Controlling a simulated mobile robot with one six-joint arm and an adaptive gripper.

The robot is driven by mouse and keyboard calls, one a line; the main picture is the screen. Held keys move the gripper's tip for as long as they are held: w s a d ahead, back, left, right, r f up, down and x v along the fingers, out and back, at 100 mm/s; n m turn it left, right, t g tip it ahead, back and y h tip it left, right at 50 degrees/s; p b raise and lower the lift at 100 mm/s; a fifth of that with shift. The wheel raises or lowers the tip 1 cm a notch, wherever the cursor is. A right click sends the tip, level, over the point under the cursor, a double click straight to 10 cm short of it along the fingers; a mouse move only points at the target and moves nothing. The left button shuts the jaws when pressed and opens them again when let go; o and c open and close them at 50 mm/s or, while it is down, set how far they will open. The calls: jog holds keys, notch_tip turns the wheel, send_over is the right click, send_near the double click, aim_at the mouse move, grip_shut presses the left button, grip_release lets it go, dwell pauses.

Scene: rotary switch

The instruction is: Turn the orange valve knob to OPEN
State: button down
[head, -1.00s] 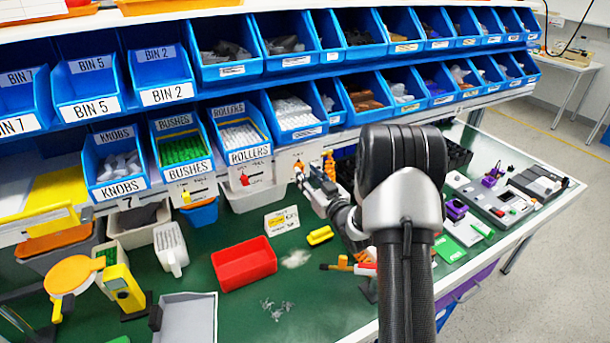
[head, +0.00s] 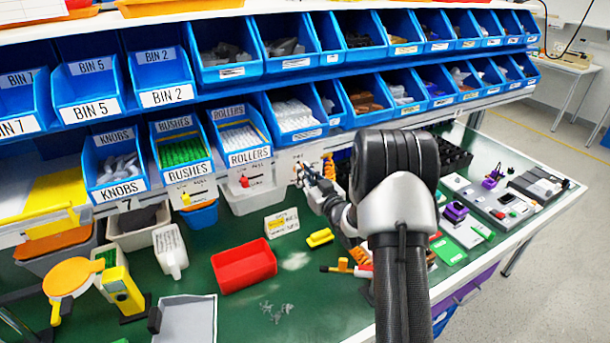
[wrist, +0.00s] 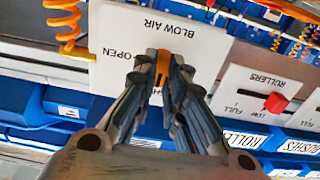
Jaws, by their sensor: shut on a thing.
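The orange valve knob (wrist: 162,66) sits on a white panel (wrist: 205,45) marked BLOW AIR. The wrist view shows this panel upside down. The word OPEN is printed to the left of the knob in that view, and another word below it is mostly hidden by the fingers. The visible part of the knob runs roughly up and down in the wrist picture, not toward OPEN. My gripper (wrist: 161,62) is shut on the knob, with one finger on each side. In the head view my gripper (head: 304,172) is at the panel under the shelf, hiding the knob.
An orange coiled hose (wrist: 65,28) hangs close beside the panel. A ROLLERS slider with a red knob (wrist: 276,103) is on the neighbouring plate. Blue bins (head: 240,140) stand above, and a red tray (head: 244,266) lies on the green bench below.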

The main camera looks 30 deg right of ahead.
jog(key=shift+m, duration=0.3)
jog(key=m, duration=0.8)
jog(key=m+p, duration=0.1)
jog(key=m, duration=0.8)
jog(key=shift+d+f, duration=0.15)
jog(key=shift+d, duration=0.05)
jog(key=shift+m, duration=0.3)
dwell(0.3)
jog(key=c, duration=1.6)
grip_release()
jog(key=shift+c, duration=0.2)
